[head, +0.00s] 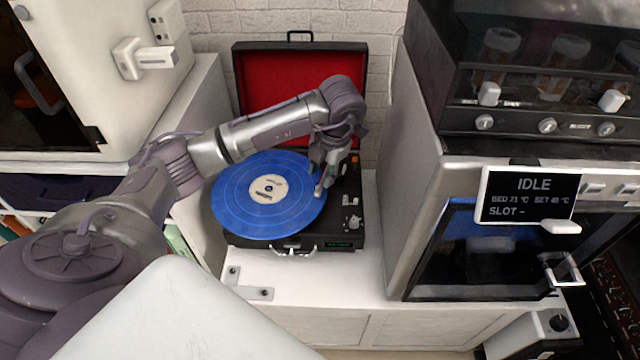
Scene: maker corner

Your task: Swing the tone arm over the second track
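A record player with an open red-lined lid (300,95) stands on a white cabinet. A blue record (240,210) with a pale centre label (268,189) lies on it, with several rings visible as track bands. My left gripper (320,187) points down at the record's right edge, where the tone arm (320,190) is. The gripper covers most of the tone arm, and I cannot tell whether the fingers are closed on it or only beside it. Which track the tone arm's head is over is also hidden. My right gripper is not in view.
The deck's right side has knobs and a small display (340,244). A tall machine with an IDLE screen (529,195) stands close on the right. A white cabinet (110,60) stands on the left. The white counter (330,285) in front is mostly clear.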

